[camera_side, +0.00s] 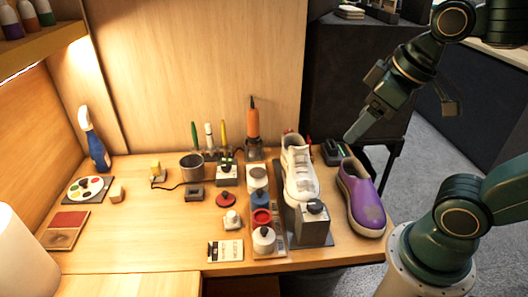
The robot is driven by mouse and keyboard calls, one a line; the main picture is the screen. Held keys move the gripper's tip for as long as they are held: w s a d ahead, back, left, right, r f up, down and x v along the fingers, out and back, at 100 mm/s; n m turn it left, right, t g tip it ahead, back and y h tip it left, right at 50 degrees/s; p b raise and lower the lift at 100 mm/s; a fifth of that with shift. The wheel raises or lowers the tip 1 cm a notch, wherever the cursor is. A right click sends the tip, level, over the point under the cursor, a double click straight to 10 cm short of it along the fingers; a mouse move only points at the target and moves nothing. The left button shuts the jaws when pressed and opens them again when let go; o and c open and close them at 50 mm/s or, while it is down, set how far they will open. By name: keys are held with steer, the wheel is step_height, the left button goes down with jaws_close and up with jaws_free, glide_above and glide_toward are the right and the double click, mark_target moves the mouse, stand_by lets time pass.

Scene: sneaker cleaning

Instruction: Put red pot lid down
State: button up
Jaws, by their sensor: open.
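The red pot lid (226,199) is a flat red disc with a dark knob. It lies on the wooden table, left of the column of small pots. The red pot (262,217) stands in that column with its top uncovered. My gripper (366,122) is open and appears empty. It is raised at the upper right, above the far right part of the table and well away from the lid.
A blue pot (260,199) and white pots are next to the red pot. A white sneaker (299,172) and a purple shoe (361,198) stand at right. A grey block (311,224) stands before the white sneaker.

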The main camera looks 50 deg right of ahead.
steer(key=shift+s+d+f+m, duration=0.1)
steer(key=shift+s+f+m, duration=0.2)
steer(key=shift+s, duration=0.3)
steer(key=shift+s+d+f+m, duration=0.15)
steer(key=shift+s+m, duration=0.25)
steer(key=shift+s, duration=0.2)
steer(key=shift+o, duration=0.4)
steer(key=shift+a, duration=0.1)
steer(key=o, duration=0.4)
steer(key=shift+w, duration=0.1)
steer(key=shift+o, duration=0.9)
steer(key=shift+w, duration=0.1)
steer(key=w+f+n+t, duration=0.2)
steer(key=w+n, duration=0.2)
steer(key=w, duration=0.6)
steer(key=w+f+n+t, duration=0.2)
steer(key=w+f+n, duration=0.15)
steer(key=w, duration=0.75)
steer(key=w+f+n+t, duration=0.4)
steer(key=w+f+n, duration=0.6)
steer(key=w+f, duration=0.2)
steer(key=shift+w+d+f, duration=0.15)
steer(key=shift+d+f, duration=0.3)
